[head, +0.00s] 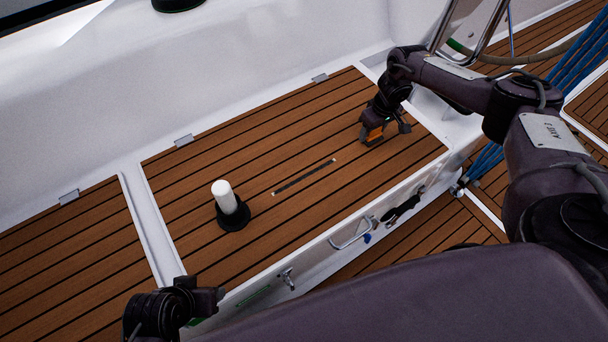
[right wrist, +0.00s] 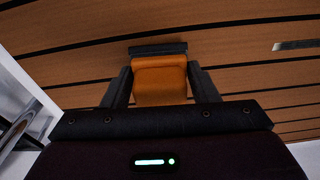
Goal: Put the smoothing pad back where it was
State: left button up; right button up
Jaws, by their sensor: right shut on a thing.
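The smoothing pad (head: 374,134) is a small orange block with a dark edge, at the right part of the teak-planked seat. My right gripper (head: 380,118) is shut on it from above. In the right wrist view the orange pad (right wrist: 160,82) sits between the two dark fingers of my right gripper (right wrist: 162,90), with a dark strip along its far edge. The pad is at or just above the planks; I cannot tell whether it touches them. My left gripper (head: 207,300) is at the lower left of the head view, near the seat's front edge; its jaws are unclear.
A white cylinder (head: 224,196) stands in a black round base (head: 233,217) on the planks. A dark narrow strip (head: 304,176) lies in the middle of the planks. A metal handle (head: 352,233) and dark-handled tool (head: 402,208) are on the front face.

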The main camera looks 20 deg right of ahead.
pick_arm(q)
jog(key=shift+s+f, duration=0.1)
jog(key=shift+f, duration=0.1)
pick_arm(e)
jog(key=shift+f, duration=0.4)
pick_arm(q)
jog(key=shift+d, duration=0.1)
pick_arm(e)
jog(key=o, duration=1.4)
pick_arm(q)
jog(key=shift+r, duration=0.35)
pick_arm(e)
jog(key=shift+r, duration=0.45)
pick_arm(q)
jog(key=a, duration=0.1)
jog(key=a+g+p, duration=0.1)
jog(key=s+a+y+p, duration=0.1)
jog(key=shift+s+r+n+g, duration=0.1)
jog(key=shift+r+n+g, duration=0.2)
pick_arm(e)
jog(key=r, duration=0.4)
jog(key=s+r, duration=0.1)
jog(key=r, duration=0.2)
jog(key=shift+s+f, duration=0.1)
